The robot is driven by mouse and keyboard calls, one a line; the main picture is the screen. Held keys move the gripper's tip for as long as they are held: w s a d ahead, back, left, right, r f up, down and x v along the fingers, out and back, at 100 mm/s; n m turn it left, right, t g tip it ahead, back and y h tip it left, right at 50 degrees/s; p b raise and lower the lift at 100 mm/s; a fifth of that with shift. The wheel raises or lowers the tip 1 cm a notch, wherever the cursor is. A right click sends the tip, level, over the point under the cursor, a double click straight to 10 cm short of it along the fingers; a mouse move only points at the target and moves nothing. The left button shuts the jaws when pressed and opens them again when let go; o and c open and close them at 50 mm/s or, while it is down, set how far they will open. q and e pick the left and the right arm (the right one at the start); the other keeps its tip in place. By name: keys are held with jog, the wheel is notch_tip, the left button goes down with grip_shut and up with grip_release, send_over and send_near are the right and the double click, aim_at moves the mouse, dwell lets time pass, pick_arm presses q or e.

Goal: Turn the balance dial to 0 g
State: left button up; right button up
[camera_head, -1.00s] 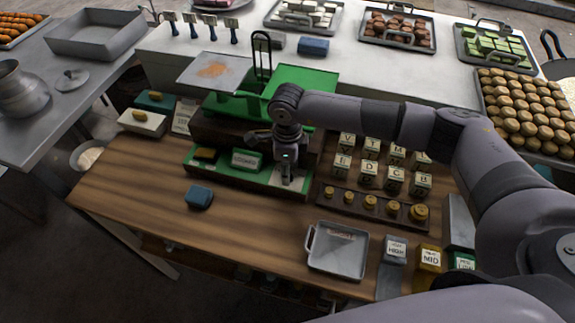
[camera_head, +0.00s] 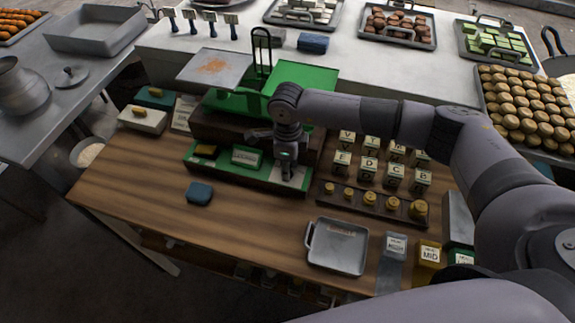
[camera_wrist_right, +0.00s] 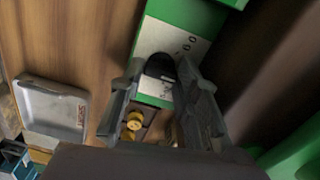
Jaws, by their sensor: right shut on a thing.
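The green balance (camera_head: 235,100) stands at the back of the wooden table, with a long green base (camera_head: 222,170) in front. The base carries a white scale plate with numbers (camera_wrist_right: 182,45) at its right end. My right gripper (camera_head: 287,177) reaches down onto that plate. In the right wrist view its fingers (camera_wrist_right: 160,100) are closed around a dark rounded dial knob (camera_wrist_right: 160,66) on the plate. The dial's setting cannot be read. The left gripper is not in view.
Brass weights (camera_head: 369,199) stand in a row right of my gripper, with lettered blocks (camera_head: 368,171) behind them. A grey square tray (camera_head: 337,246) lies in front. A blue block (camera_head: 199,193) sits on the table, with bare wood around it.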

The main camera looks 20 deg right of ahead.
jog(key=shift+f+n+b, duration=0.1)
jog(key=shift+n+b, duration=0.2)
jog(key=shift+b, duration=0.45)
jog(key=n+b, duration=0.9)
jog(key=b, duration=0.5)
jog(key=shift+b, duration=0.4)
jog(key=shift+r+n+b, duration=0.2)
jog(key=shift+n+b, duration=0.85)
jog(key=shift+n, duration=0.15)
jog(key=o, duration=0.8)
jog(key=shift+o, duration=0.5)
notch_tip(320, 180, up, 12)
